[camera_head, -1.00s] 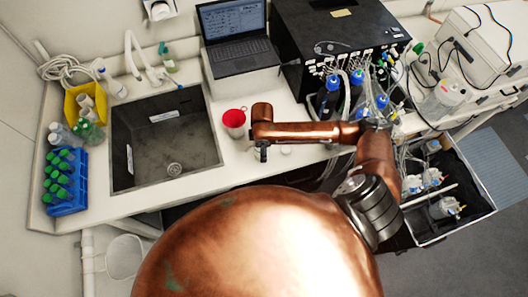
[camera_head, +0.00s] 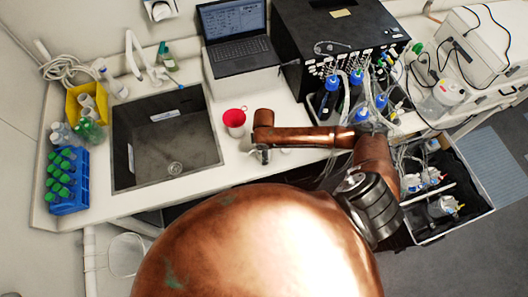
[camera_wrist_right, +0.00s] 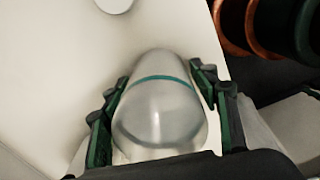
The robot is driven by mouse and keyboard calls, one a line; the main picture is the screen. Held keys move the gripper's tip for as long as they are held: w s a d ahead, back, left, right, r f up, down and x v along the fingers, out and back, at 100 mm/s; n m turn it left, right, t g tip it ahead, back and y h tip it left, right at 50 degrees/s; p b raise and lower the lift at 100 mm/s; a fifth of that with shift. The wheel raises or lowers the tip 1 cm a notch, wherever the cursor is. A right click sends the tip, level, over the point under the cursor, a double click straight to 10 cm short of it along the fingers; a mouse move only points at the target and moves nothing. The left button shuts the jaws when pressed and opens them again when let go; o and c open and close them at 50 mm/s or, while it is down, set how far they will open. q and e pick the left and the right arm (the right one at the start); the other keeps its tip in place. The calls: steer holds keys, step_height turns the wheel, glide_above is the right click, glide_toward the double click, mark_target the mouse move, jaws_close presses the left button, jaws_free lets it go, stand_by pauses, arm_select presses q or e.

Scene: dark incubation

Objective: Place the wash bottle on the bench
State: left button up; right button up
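A clear, rounded bottle with a teal band, taken to be the wash bottle (camera_wrist_right: 160,110), sits between the fingers of my right gripper (camera_wrist_right: 158,98) in the right wrist view. The green-black pads lie against both its sides, so the gripper looks shut on it. In the head view my right gripper (camera_head: 262,155) is over the front part of the white bench (camera_head: 238,168), right of the sink. The bottle is mostly hidden there by the arm. I cannot tell whether its base touches the bench. My left gripper is not in view.
The sink (camera_head: 165,150), a laptop (camera_head: 237,45) and a black instrument (camera_head: 335,35) border the space. Blue-capped bottles (camera_head: 332,85) stand to the right.

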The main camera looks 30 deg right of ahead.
steer(key=shift+o, duration=1)
steer(key=shift+r, duration=0.1)
step_height(320, 180, up, 12)
steer(key=shift+r+b, duration=0.1)
steer(key=shift+b, duration=0.6)
